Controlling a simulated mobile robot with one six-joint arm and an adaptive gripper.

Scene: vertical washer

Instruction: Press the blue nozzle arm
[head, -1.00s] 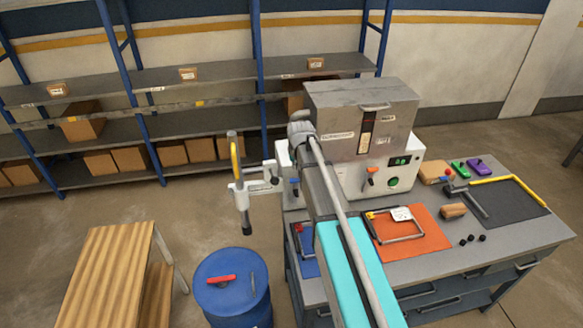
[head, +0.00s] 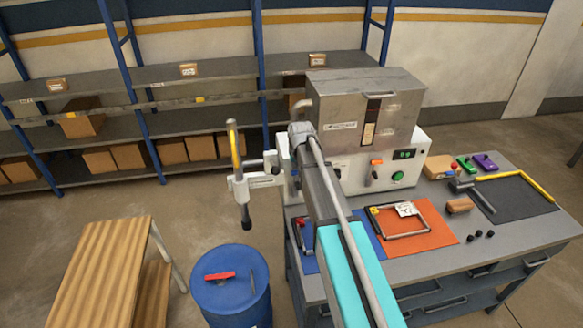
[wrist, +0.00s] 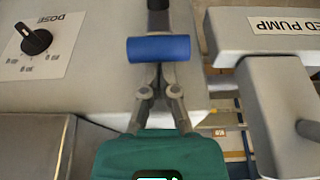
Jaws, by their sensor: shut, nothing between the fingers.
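The blue nozzle arm shows as a short blue cylinder (wrist: 158,49) on a dark stem at the top centre of the wrist view. My gripper (wrist: 160,73) is shut and empty, with its grey fingertips just below the blue cylinder in that picture. The tips reach its lower edge; I cannot tell whether they touch it. In the head view my arm hides the fingertips, beside the left side of the steel-topped washer (head: 350,100).
A white panel with a black DOSE knob (wrist: 34,39) lies left of my gripper. A pale pump unit (wrist: 262,95) stands close on the right. In the head view, a workbench (head: 500,235) with tools is right of my arm, and a blue drum (head: 235,300) stands left.

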